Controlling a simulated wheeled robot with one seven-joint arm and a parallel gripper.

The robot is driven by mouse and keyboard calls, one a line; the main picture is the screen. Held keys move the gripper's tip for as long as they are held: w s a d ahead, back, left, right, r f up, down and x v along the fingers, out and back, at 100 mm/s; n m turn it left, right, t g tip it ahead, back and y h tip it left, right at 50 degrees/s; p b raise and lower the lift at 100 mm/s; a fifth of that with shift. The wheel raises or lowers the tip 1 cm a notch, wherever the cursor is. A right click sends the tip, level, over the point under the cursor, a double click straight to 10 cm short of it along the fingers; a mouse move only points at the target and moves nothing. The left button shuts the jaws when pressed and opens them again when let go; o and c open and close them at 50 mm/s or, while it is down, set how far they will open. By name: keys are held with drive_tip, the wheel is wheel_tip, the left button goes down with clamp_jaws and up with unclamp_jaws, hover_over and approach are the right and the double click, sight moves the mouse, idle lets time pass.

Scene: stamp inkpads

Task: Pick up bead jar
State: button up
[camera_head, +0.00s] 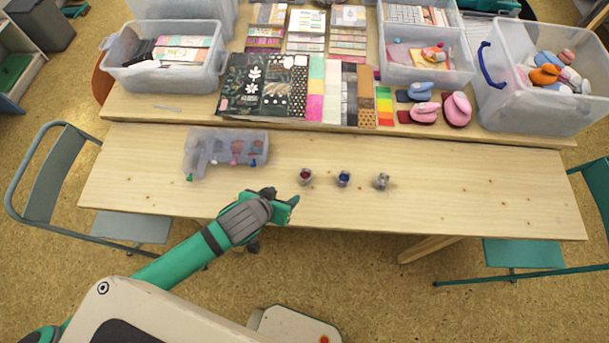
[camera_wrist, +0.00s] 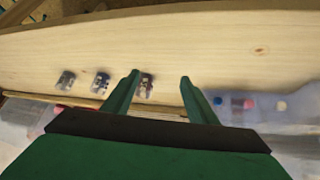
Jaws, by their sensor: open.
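Three small clear jars stand in a row on the front wooden table: one with dark red contents (camera_head: 305,177), one with blue contents (camera_head: 343,179) and a greyish one (camera_head: 381,181). My gripper (camera_head: 284,200) is at the table's front edge, left of and nearer than the red jar. In the wrist view my gripper's two green fingers (camera_wrist: 160,78) are spread with nothing held. The red jar (camera_wrist: 146,86) shows in the gap, close beside the left finger and partly covered by it. The blue jar (camera_wrist: 101,82) and the grey jar (camera_wrist: 66,80) are farther left.
A translucent organizer (camera_head: 198,157) with small coloured items stands left of the jars. Behind are patterned papers (camera_head: 262,86), pink and blue stamps and clear bins (camera_head: 540,109). The table (camera_head: 480,190) right of the jars is clear. Chairs stand at both sides.

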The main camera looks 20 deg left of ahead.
sight(305, 173)
drive_tip(key=w+n+g, duration=0.1)
drive_tip(key=w+n, duration=0.1)
drive_tip(key=w, duration=0.1)
drive_tip(key=w+r+n+g, duration=0.1)
drive_tip(key=w, duration=0.1)
drive_tip(key=shift+a+n+g+y, duration=0.25)
drive_tip(key=shift+n+g+y, duration=0.05)
drive_tip(key=w+n, duration=0.1)
drive_tip(key=r+n+g, duration=0.1)
drive_tip(key=shift+w+d+n+g, duration=0.3)
drive_tip(key=shift+w, duration=0.05)
drive_tip(key=w+d+r+n+g, duration=0.1)
drive_tip(key=n, duration=0.1)
drive_tip(key=w+d+r+n+g, duration=0.1)
drive_tip(key=r+n, duration=0.1)
drive_tip(key=w+d+r+n+g, duration=0.1)
drive_tip(key=r, duration=0.1)
drive_tip(key=shift+d+n, duration=0.4)
wheel_tip(305, 173, down, 6)
drive_tip(key=shift+r, duration=0.25)
drive_tip(key=shift+w+a+f, duration=0.15)
drive_tip(key=shift+f, duration=1.15)
drive_tip(key=shift+w+a+f, duration=0.15)
drive_tip(key=shift+f, duration=1.1)
drive_tip(key=shift+c, duration=0.7)
drive_tip(key=c, duration=1)
